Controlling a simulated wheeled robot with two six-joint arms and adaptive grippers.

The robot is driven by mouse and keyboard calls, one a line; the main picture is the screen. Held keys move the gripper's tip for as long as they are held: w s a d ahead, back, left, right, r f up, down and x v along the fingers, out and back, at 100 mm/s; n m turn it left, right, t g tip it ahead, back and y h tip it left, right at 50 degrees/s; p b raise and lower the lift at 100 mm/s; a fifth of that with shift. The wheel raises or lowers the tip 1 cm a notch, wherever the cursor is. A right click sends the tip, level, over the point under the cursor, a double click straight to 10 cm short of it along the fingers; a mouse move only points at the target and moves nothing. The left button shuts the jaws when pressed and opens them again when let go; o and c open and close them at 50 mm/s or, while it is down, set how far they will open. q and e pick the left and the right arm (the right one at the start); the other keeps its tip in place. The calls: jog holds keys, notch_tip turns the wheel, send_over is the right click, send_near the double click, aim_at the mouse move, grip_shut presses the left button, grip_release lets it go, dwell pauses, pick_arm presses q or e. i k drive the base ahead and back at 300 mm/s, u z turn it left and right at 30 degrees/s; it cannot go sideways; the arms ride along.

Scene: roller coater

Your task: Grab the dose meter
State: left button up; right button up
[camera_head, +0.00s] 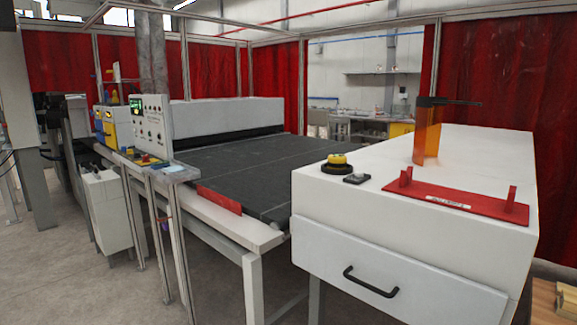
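A small round yellow-topped device (338,160) with a black base stands on the white cabinet top, near its left edge. A small flat dark item (356,179) lies just to the right and in front of it. I cannot tell for certain which of the two is the dose meter. Neither of my grippers is in view, and nothing touches either item.
The white cabinet (470,165) has a drawer with a black handle (371,283). A red plate with two upright grips (455,200) and an orange translucent piece (427,137) are on it. A dark conveyor bed (245,170) and control panel (152,130) are left.

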aim_at(334, 161)
jog(key=u, duration=0.75)
jog(key=i, duration=0.9)
jog(key=z, duration=0.95)
